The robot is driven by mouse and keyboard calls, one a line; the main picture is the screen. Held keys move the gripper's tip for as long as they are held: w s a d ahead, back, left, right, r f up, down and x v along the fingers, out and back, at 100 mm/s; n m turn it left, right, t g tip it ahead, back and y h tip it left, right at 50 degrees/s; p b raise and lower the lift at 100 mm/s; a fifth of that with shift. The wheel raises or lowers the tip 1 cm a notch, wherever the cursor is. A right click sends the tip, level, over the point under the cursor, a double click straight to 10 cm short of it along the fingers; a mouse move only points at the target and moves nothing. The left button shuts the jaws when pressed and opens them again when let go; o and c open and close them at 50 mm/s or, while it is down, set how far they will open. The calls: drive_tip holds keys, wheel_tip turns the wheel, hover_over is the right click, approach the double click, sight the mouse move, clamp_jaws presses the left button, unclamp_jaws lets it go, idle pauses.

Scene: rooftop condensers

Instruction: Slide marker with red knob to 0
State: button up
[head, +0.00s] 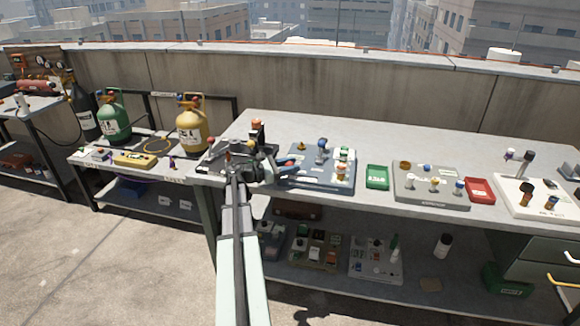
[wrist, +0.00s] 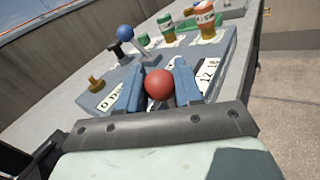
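The red knob (wrist: 159,85) of the marker shows in the wrist view between the two blue fingers of my gripper (wrist: 158,82). The fingers lie close against it on both sides, with no clear gap. A white scale strip with dark numbers runs under them on a blue-grey panel (wrist: 97,104); "0" is at the left end (wrist: 101,106) and "12" and "15" are at the right (wrist: 207,72). The middle of the strip and the marker's lower part are hidden.
A green tray (head: 377,177), a grey panel (head: 430,202) and a red tray (head: 480,190) lie to the right on the table.

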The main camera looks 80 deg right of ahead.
clamp_jaws()
drive_tip(key=shift+w, duration=1.75)
drive_tip(key=o, duration=0.5)
unclamp_jaws()
drive_tip(key=shift+o, duration=0.2)
drive_tip(key=v, duration=1.3)
drive_tip(key=shift+w+a, duration=0.25)
drive_tip(key=shift+w, duration=0.1)
